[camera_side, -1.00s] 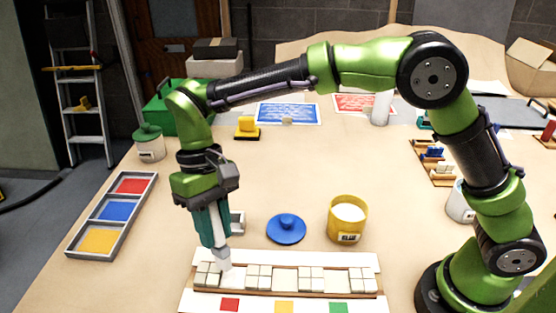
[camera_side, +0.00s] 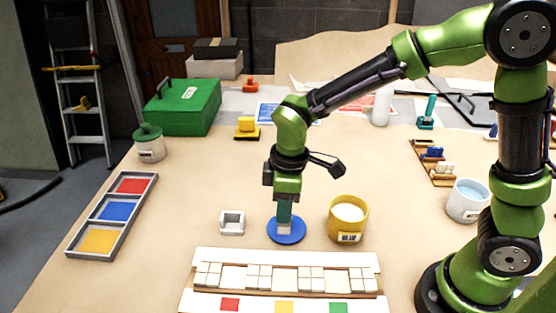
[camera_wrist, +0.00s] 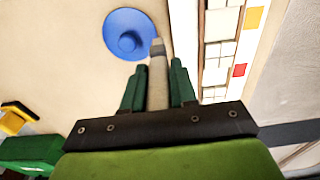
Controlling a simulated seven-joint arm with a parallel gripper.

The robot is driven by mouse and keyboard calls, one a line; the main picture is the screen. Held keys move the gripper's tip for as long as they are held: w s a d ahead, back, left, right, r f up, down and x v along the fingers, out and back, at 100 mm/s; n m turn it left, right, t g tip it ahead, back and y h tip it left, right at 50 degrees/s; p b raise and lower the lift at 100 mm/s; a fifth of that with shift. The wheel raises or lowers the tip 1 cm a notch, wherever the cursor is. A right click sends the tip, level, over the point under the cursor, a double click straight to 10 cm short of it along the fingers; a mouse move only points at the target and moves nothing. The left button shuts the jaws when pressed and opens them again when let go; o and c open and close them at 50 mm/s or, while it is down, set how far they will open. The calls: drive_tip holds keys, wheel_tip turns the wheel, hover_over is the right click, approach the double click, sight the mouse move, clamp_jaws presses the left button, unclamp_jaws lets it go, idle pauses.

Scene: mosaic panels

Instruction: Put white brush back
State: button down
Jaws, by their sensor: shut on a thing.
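My gripper (camera_side: 284,212) points down, shut on the white brush (camera_side: 284,229). In the side view, the brush's pale lower end appears in front of the blue lid (camera_side: 298,238). In the wrist view, my gripper (camera_wrist: 158,70) has its two green fingers on either side of the pale brush (camera_wrist: 157,92), which points away from the palm. Its tip overlaps the right edge of the blue lid (camera_wrist: 112,35); I cannot tell whether they touch. A small white U-shaped holder (camera_side: 232,229) stands empty left of the gripper.
A yellow pot (camera_side: 347,230) with white content stands close to the right. The mosaic panel (camera_side: 233,256) with white tiles lies in front. A tray of red, blue and yellow (camera_side: 98,240) is at left. A white mug (camera_side: 466,203) and wooden rack (camera_side: 422,152) are at right.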

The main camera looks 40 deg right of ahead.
drive_tip(key=shift+w+a+f, duration=0.8)
drive_tip(key=shift+w+a, duration=0.1)
drive_tip(key=shift+w, duration=1.15)
drive_tip(key=shift+w+a+f, duration=0.8)
drive_tip(key=shift+w+a, duration=0.05)
drive_tip(key=shift+w, duration=1.25)
drive_tip(key=shift+w+a+f, duration=0.8)
drive_tip(key=shift+w+a, duration=0.1)
drive_tip(key=shift+w, duration=1.15)
drive_tip(key=shift+f, duration=0.1)
drive_tip(key=c, duration=0.9)
unclamp_jaws()
